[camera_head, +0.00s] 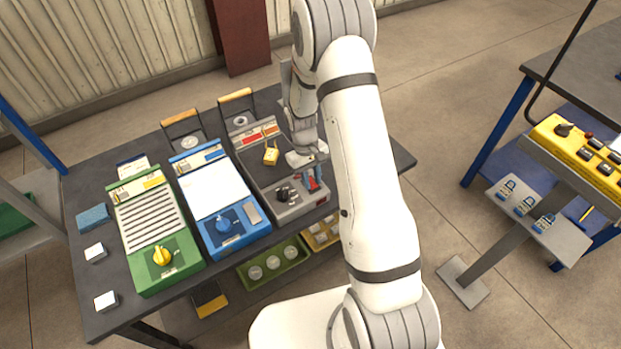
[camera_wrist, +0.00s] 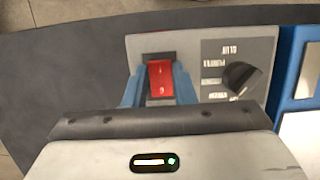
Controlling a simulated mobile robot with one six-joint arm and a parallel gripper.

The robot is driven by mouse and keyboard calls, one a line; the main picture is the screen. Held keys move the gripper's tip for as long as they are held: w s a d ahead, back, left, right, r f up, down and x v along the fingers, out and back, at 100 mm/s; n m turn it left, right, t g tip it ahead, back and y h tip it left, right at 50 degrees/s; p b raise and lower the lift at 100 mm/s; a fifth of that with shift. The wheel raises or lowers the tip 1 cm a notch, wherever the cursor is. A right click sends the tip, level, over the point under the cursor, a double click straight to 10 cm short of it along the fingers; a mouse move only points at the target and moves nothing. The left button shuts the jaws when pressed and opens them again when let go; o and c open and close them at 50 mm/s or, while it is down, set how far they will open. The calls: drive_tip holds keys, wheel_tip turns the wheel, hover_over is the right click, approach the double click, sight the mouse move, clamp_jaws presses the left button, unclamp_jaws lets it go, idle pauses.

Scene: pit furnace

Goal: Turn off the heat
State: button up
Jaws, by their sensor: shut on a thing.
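The grey heating unit (camera_head: 262,183) stands at the right of a row of three on the dark bench. Its front panel carries a black knob (camera_head: 286,193) and a red rocker switch. In the wrist view the red switch (camera_wrist: 160,78) sits between the blue fingers of my gripper (camera_wrist: 158,88), with the black knob (camera_wrist: 242,78) and its printed labels to the right. In the head view my gripper (camera_head: 313,180) is low at the panel's right end. My gripper is shut on the switch; its lower edge is partly hidden by my gripper body.
A blue unit (camera_head: 214,195) with a blue knob and a green unit (camera_head: 153,225) with a yellow knob stand to the left. A yellow control box (camera_head: 582,150) stands on a post at the right.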

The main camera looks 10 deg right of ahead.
drive_tip(key=o, duration=1)
drive_tip(key=shift+b+v, duration=0.4)
drive_tip(key=shift+v, duration=3.5)
drive_tip(key=s+r+m+t, duration=0.1)
drive_tip(key=s+r, duration=0.4)
drive_tip(key=r, duration=0.3)
drive_tip(key=s+r+m+t, duration=0.15)
drive_tip(key=s+r, duration=0.25)
drive_tip(key=r, duration=0.4)
drive_tip(key=s+r+t, duration=0.1)
drive_tip(key=s+r, duration=0.1)
drive_tip(key=s, duration=0.2)
drive_tip(key=s+r+t, duration=0.1)
drive_tip(key=s+r, duration=0.1)
drive_tip(key=s, duration=0.3)
drive_tip(key=s+r+m+t+y, duration=0.1)
drive_tip(key=s+r, duration=0.1)
drive_tip(key=s, duration=0.3)
drive_tip(key=shift+d, duration=0.1)
